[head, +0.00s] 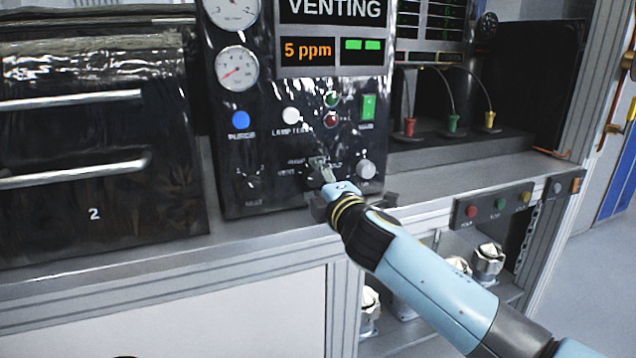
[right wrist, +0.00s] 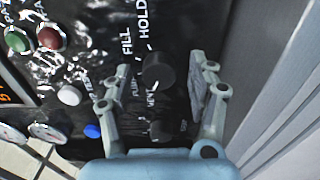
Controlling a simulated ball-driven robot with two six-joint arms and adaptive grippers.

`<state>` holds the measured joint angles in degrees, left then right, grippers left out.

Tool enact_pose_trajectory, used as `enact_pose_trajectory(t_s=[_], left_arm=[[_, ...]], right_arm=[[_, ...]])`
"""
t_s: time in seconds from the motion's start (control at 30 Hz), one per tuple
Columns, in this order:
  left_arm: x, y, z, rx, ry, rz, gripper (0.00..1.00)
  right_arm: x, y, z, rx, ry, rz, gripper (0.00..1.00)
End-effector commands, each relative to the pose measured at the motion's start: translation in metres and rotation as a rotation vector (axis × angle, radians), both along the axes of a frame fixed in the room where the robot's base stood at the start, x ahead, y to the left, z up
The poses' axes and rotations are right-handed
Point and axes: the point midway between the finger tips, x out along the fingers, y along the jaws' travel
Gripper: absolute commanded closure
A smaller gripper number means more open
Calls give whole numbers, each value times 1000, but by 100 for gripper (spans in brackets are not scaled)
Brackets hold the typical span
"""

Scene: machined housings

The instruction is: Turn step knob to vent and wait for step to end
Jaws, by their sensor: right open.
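The black step knob (right wrist: 158,72) shows in the right wrist view, on a glossy black panel with FILL, HOLD and VENT lettering around it. My right gripper (right wrist: 166,74) is open, with one finger on each side of the knob; I cannot tell whether either finger touches it. In the head view, my right gripper (head: 335,184) is at the lower panel and hides most of this knob. The panel's display (head: 334,35) reads VENTING and 5 ppm, with two green bars lit. My left gripper is not in view.
A smaller knob (head: 253,184) sits left on the panel, and a grey knob (head: 366,168) sits right of the gripper. A blue button (head: 240,119), a white button (head: 291,115) and a green switch (head: 369,107) are above. A ledge (head: 430,178) runs below.

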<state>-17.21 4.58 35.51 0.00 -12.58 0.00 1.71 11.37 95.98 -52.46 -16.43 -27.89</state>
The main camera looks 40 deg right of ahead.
Motion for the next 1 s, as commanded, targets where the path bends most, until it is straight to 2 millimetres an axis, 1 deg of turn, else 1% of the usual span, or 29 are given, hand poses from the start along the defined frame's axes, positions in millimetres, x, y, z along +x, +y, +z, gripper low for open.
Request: enact_pose_trajectory(t_s=[0.07,0.17,0.27,0.5,0.63,0.7,0.8,1.0], left_arm=[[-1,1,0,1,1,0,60],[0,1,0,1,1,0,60],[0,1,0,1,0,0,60],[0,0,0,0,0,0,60],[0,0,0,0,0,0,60],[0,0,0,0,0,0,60],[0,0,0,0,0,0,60],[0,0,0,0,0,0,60]], right_arm=[[-2,0,0,0,0,0,42],[-12,3,-1,0,1,1,42],[-30,7,-1,0,2,2,42],[-83,20,-1,1,3,1,42],[-103,25,-1,1,2,0,42],[-110,27,-1,0,2,0,42],[-116,28,0,0,0,0,42],[-117,28,0,0,0,0,42]])
